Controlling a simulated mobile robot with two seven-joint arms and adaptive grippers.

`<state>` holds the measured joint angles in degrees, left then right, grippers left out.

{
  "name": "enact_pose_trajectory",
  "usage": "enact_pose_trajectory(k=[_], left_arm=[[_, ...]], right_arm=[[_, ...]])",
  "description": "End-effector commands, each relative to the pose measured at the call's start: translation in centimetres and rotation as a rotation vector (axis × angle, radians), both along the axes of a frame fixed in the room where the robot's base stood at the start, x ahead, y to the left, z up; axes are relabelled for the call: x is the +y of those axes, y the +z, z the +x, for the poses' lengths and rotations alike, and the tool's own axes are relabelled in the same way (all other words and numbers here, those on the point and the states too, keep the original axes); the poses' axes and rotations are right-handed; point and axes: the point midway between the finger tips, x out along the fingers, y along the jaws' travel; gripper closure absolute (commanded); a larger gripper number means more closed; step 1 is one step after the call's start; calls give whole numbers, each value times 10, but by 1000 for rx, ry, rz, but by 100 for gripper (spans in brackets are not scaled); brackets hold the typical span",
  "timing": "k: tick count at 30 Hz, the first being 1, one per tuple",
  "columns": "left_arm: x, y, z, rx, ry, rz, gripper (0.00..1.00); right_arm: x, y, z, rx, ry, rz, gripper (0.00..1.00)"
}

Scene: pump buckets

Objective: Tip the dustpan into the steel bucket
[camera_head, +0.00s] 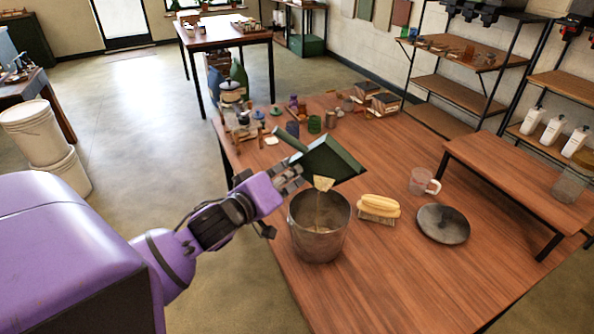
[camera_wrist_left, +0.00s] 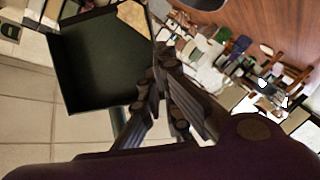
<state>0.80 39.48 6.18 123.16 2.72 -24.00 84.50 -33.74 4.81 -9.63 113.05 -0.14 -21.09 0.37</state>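The dark green dustpan (camera_head: 335,158) is tilted above the steel bucket (camera_head: 318,243), apart from its rim. A tan patch of material sits at the pan's lower edge, and a thin tan stream runs down from it into the bucket. The bucket stands upright on the wooden table; its bottom inside is hard to make out. My left gripper (camera_head: 288,175) is shut on the dustpan's handle, left of and above the bucket. The left wrist view shows the pan (camera_wrist_left: 100,60) beyond my gripper fingers (camera_wrist_left: 163,92), with tan material at its corner. My right gripper is not in view.
A low wooden riser (camera_head: 520,178) stands at right. Jars and small items crowd the far left. The front table area is clear.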

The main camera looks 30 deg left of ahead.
Motion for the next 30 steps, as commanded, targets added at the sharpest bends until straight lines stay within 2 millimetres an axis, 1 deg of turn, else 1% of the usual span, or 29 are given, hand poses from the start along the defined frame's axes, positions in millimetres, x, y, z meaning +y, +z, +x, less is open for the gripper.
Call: enact_pose_trajectory(k=[1,5,11,14,21,24,30], left_arm=[[0,-11,-4,-32,5,3,100],[-2,-9,-7,-110,2,27,100],[-3,-11,-12,-204,1,52,100],[-4,-11,-15,-252,1,65,100],[-5,-11,-18,-344,0,90,100],[-6,-11,-20,-368,-1,96,100],[-6,-8,-21,-389,0,102,100]], right_arm=[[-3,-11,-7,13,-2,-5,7],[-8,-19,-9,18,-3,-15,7],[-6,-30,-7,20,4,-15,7],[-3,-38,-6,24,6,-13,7],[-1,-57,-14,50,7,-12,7],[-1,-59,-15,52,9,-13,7],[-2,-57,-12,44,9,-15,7]])
